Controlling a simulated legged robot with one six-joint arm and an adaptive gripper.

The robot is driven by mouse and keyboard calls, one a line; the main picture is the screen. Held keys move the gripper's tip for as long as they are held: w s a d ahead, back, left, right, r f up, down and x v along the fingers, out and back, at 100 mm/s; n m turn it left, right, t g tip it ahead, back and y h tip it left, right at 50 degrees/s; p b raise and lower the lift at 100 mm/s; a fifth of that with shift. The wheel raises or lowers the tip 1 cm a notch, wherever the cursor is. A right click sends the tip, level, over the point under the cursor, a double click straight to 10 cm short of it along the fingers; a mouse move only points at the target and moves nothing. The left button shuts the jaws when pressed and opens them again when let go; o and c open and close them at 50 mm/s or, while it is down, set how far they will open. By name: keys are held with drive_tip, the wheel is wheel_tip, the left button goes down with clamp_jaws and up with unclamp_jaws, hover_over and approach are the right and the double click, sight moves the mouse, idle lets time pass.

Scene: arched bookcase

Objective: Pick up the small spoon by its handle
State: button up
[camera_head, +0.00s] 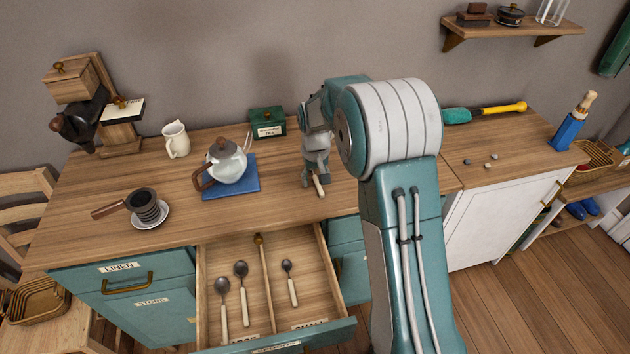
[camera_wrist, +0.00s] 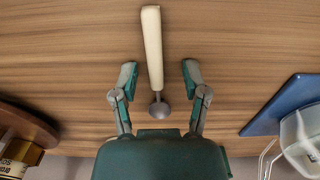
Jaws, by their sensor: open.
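A spoon with a cream handle (camera_wrist: 152,45) and a grey bowl lies on the wooden counter. In the head view, only its handle end (camera_head: 320,188) shows below my gripper (camera_head: 315,175), which hides the rest. In the wrist view my gripper (camera_wrist: 160,74) is open, with one finger on each side of the handle near the bowl. Both fingers are apart from it. The open drawer (camera_head: 212,260) holds a short spoon (camera_head: 291,284) in its right compartment and two longer spoons (camera_head: 223,302) (camera_head: 242,290) in its left.
A glass teapot (camera_head: 228,163) stands on a blue mat (camera_head: 245,181) left of my gripper. A green tea box (camera_head: 267,122) is behind. A white jug (camera_head: 175,140) and a strainer on a saucer (camera_head: 150,222) stand farther left. The counter in front of the spoon is clear.

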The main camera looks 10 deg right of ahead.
drive_tip(key=c, duration=0.3)
drive_tip(key=shift+d, duration=0.1)
clamp_jaws()
drive_tip(key=shift+d, duration=0.2)
drive_tip(key=shift+a, duration=0.1)
